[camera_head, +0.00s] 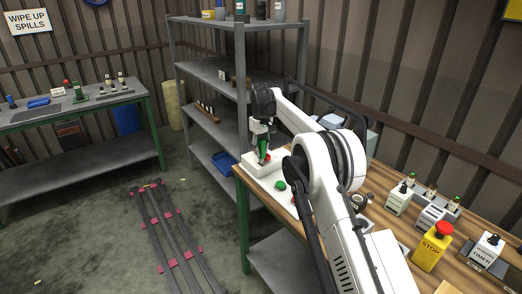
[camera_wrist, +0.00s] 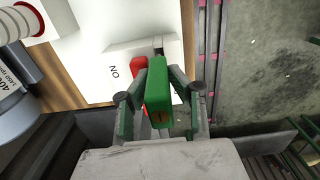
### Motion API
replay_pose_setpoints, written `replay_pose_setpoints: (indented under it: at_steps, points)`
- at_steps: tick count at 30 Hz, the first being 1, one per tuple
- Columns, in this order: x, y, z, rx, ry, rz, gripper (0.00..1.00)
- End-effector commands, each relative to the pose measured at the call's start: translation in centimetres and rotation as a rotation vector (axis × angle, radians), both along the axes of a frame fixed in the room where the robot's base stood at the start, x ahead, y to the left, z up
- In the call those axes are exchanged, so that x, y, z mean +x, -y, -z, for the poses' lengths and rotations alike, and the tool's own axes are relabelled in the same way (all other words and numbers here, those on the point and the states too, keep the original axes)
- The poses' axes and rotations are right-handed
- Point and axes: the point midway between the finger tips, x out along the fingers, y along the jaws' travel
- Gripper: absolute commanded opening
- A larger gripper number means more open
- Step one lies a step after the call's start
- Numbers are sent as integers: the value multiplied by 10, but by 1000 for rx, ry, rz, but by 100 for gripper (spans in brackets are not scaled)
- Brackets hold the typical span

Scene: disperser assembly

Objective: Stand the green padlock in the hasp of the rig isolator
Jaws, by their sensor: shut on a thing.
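My gripper (camera_head: 262,143) is shut on the green padlock (camera_wrist: 158,100), which sits between its two fingers in the wrist view. The padlock also shows as a green patch in the head view. The rig isolator is a white box (camera_wrist: 119,69) marked ON, with a red handle (camera_wrist: 138,84) just left of the padlock. In the head view the isolator (camera_head: 252,168) stands below my gripper at the bench's far left end. The padlock's shackle and the hasp are hidden, so I cannot tell whether they touch.
A green object (camera_head: 281,185) lies on the white surface beside the isolator. A blue tray (camera_head: 224,163) is on the shelf rack behind. A yellow STOP box (camera_head: 432,250) and a TIMER box (camera_head: 487,250) stand at the right of the wooden bench. The bench edge is close to the isolator.

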Motion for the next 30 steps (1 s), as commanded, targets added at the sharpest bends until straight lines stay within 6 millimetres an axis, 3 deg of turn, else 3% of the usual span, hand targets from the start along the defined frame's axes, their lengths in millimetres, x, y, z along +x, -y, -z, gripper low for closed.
replay_pose_setpoints:
  at_steps: [28, 29, 30]
  points:
    - [0, 0, 16, 0, 0, 0, 0]
    - [0, 0, 17, 0, 0, 0, 19]
    - [0, 0, 16, 0, 0, 0, 24]
